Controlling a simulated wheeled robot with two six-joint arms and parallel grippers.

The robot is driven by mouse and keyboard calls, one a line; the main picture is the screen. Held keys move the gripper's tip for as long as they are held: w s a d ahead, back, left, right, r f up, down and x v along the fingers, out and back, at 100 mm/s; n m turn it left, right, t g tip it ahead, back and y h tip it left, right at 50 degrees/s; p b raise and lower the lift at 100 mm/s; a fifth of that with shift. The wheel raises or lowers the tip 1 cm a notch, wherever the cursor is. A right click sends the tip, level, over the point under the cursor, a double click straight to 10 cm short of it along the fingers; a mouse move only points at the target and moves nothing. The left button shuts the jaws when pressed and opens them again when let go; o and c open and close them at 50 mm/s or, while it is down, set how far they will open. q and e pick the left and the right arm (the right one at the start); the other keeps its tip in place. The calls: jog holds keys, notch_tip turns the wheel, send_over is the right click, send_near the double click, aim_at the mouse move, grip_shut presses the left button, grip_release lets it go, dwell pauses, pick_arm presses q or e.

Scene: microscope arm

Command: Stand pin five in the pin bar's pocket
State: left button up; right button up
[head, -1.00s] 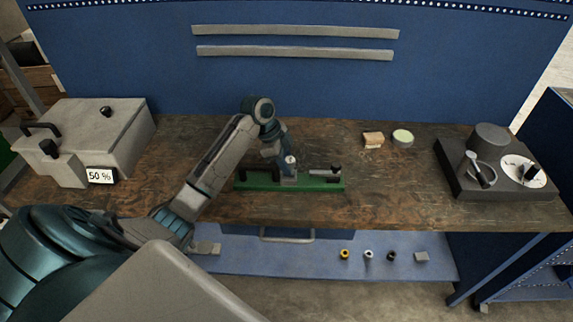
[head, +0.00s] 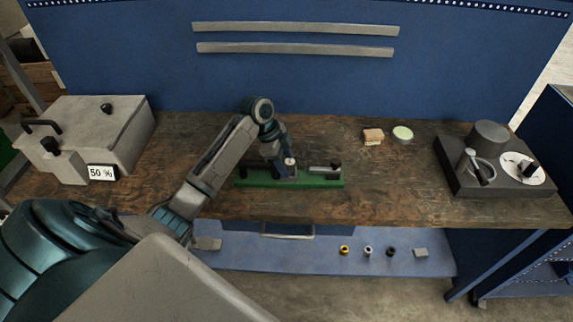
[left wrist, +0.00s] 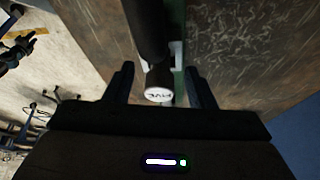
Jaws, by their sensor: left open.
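Pin five (left wrist: 158,95) shows its white round cap, marked FIVE, towards the camera in the left wrist view. In the head view its pale cap (head: 290,161) stands above the green pin bar (head: 318,184), near the bar's middle. My left gripper (left wrist: 158,84) is open, with one finger on each side of the pin and visible gaps to it. In the head view the left gripper (head: 281,166) is down at the bar beside the pin. The pin's lower end and the pocket are hidden, so I cannot tell how it is seated. My right gripper is not in view.
A black handle (left wrist: 146,28) on the bar lies close to the pin. A grey piece with a black knob (head: 336,165) is at the bar's right end. A grey box (head: 105,125) stands left, a dark instrument (head: 490,175) right. Bench in front is clear.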

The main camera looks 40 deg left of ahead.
pick_arm(q)
jog(key=b+v, duration=0.2)
jog(key=v, duration=0.7)
jog(key=shift+a+r+b, duration=0.25)
jog(key=shift+r+b, duration=0.05)
jog(key=shift+b, duration=0.1)
jog(key=shift+s+a+r, duration=0.1)
jog(key=shift+a+r, duration=0.05)
jog(key=shift+r, duration=0.5)
